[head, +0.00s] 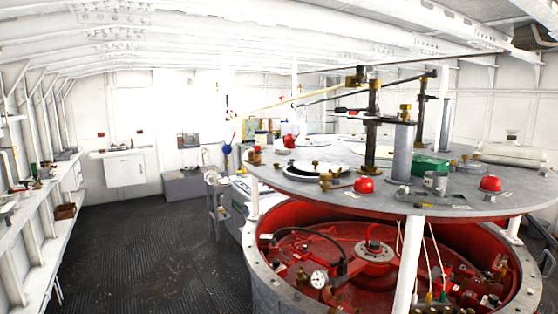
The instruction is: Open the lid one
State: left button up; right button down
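No lid marked "one" can be made out. A large round grey metal plate (410,200) is held level above an open red drum (350,250), with a gap between them. Flat round covers lie on the plate: a pale disc with a dark rim (303,168) near its left side and a paler disc (355,149) behind. Brass fittings (328,178) stand near the dark-rimmed disc. I cannot tell which of these is the lid. Neither of my grippers is in view.
Red domes (364,185) and dark upright posts (372,125) stand on the plate, with long rods above it. A white pillar (409,265) stands at the drum's front. The dark deck (140,240) is clear between the drum and a left wall shelf (35,210). A grey box (188,184) stands behind.

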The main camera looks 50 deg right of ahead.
aim_at(322, 161)
jog(key=z, duration=0.1)
jog(key=i, duration=1.75)
jog(key=z, duration=0.75)
